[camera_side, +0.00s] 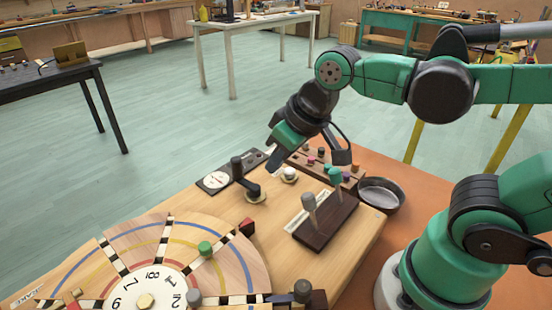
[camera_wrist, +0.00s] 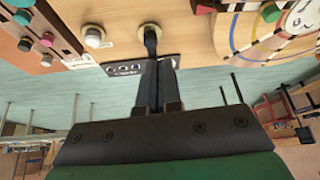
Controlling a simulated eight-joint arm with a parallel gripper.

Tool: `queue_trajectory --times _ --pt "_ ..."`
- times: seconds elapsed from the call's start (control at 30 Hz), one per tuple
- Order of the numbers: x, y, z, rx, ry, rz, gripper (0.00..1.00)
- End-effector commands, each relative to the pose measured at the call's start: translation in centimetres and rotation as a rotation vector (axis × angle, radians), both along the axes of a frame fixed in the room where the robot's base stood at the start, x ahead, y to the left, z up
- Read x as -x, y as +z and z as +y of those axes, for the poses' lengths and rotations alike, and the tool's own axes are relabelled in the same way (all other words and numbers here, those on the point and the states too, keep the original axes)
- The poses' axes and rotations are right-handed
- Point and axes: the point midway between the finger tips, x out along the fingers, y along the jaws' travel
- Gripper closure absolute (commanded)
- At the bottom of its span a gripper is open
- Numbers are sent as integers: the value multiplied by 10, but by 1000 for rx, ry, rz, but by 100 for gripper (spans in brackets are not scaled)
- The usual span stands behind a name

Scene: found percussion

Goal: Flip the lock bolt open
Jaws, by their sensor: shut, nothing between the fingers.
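A dark lever (camera_side: 246,178) with an upright knob sits on a pale round base on the wooden board, and may be the lock bolt; I cannot tell for sure. In the wrist view the dark lever (camera_wrist: 150,40) shows just beyond my fingertips, partly hidden by them. My gripper (camera_side: 273,164) points down from the arm, just above and right of the lever in the side view. In the wrist view my gripper (camera_wrist: 159,64) has its two dark fingers together, with nothing held. I cannot tell whether the fingertips touch the lever.
A white knob (camera_side: 289,174) stands just right of the lever. A dark plate with a white dial (camera_side: 215,181) lies behind it. A block with two upright switches (camera_side: 325,217), a metal bowl (camera_side: 381,194) and a large painted wheel (camera_side: 120,255) are close by.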

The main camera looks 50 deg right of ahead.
Motion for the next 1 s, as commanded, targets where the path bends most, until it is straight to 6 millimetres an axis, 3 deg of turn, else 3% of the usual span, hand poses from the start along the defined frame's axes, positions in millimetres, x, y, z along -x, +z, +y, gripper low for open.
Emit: queue_trajectory --times 0.3,0.5,0.7,1.0 --pt "18 25 101 107 311 432 100" --pt "37 34 140 212 429 607 100" --pt "46 38 153 258 467 669 100" --pt "46 37 153 259 467 671 100"
